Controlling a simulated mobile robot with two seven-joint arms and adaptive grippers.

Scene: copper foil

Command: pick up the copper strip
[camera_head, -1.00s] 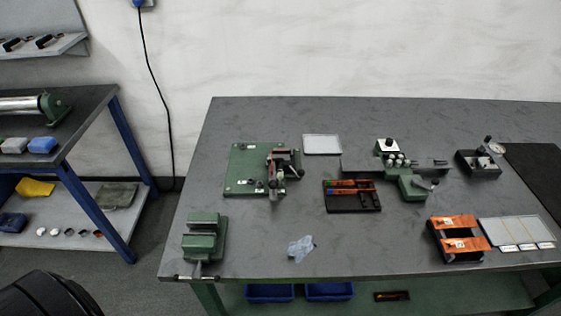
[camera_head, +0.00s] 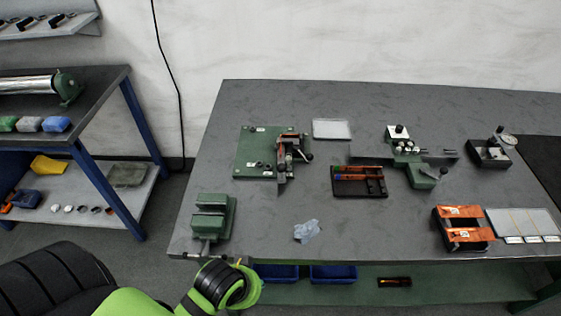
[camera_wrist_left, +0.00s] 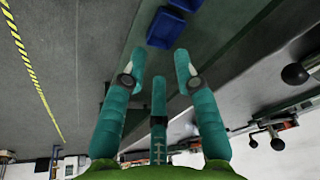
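Two flat orange copper-coloured strips, one (camera_head: 461,211) behind the other (camera_head: 468,235), lie across a black block at the right of the bench in the head view. I cannot tell which is the copper strip of the task. My left gripper (camera_wrist_left: 160,57) is open and empty in the left wrist view, its teal fingers spread. In the head view my green left arm is low at the bench's front edge, far left of the copper pieces; its fingers do not show. My right gripper is not in view.
A green vise (camera_head: 211,217) stands at the bench's front left. A green board (camera_head: 250,150) with a clamp fixture, a black tray (camera_head: 344,190) and a crumpled blue cloth (camera_head: 306,231) lie nearby. Blue bins (camera_head: 333,275) are on the lower shelf. The front middle is mostly clear.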

